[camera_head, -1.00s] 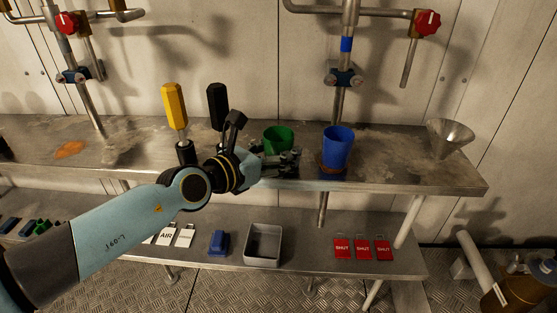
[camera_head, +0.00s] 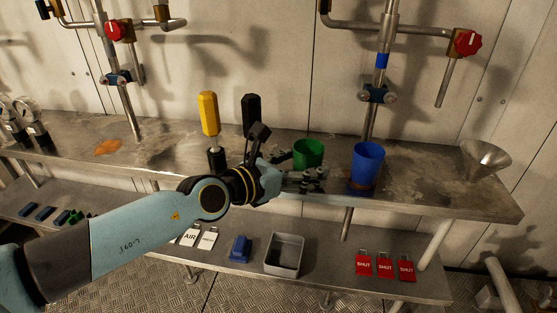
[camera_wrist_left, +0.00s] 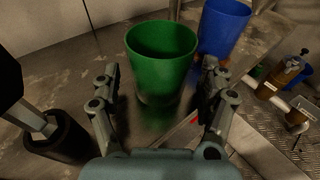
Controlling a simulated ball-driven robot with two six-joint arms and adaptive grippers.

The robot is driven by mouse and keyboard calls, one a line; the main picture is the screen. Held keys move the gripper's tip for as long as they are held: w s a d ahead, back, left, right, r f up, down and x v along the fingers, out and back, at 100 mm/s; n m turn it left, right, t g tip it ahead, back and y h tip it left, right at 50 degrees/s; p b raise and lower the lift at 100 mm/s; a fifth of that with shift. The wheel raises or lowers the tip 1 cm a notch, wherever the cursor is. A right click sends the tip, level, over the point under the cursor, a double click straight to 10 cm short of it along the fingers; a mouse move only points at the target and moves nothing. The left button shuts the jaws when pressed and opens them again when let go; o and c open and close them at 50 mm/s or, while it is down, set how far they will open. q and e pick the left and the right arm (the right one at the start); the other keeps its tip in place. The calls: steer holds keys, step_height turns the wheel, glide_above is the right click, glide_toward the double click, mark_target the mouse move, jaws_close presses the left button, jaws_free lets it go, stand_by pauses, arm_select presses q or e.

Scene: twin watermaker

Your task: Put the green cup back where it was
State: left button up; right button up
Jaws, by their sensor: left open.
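The green cup (camera_head: 308,152) stands upright on the steel counter (camera_head: 420,185), left of the blue cup (camera_head: 367,165). My left gripper (camera_head: 304,178) is open and empty, at the cup's near side, low over the counter's front part. In the left wrist view the green cup (camera_wrist_left: 161,58) appears between the two spread fingers, its body mostly beyond them. I cannot tell whether either finger touches it. The blue cup (camera_wrist_left: 222,28) shows behind and to the right there. My right gripper is not in view.
A yellow-handled tool (camera_head: 209,114) and a black-handled tool (camera_head: 251,115) stand left of the cups. A metal funnel (camera_head: 485,158) sits at the counter's right end. The lower shelf holds a grey bin (camera_head: 284,254), a blue block (camera_head: 240,249) and red SHUT tags (camera_head: 385,265).

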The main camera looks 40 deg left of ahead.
arm_select(q)
steer(key=p+v, duration=0.1)
steer(key=v, duration=0.9)
steer(key=shift+r, duration=0.1)
